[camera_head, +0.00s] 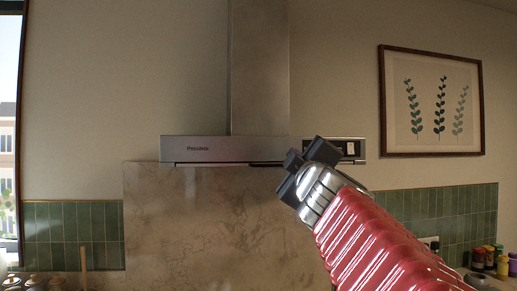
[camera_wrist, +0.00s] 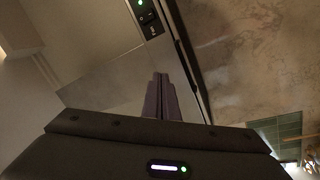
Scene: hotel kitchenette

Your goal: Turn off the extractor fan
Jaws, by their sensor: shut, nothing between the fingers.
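The extractor fan (camera_head: 230,149) is a flat steel hood with a tall chimney, mounted on the wall. A small dark control panel (camera_head: 348,148) sits at the hood's right end. In the wrist view the dark switch (camera_wrist: 150,25) shows near the top, with a green light just above it. In the wrist view my gripper's fingers (camera_wrist: 161,82) are together and empty, apart from the switch.
A framed plant print (camera_head: 440,103) hangs to the right of the hood. A marble splashback (camera_head: 200,220) and green tiles (camera_head: 70,232) lie below. Several jars (camera_head: 490,260) stand at the lower right. A window (camera_head: 10,100) is at the far left.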

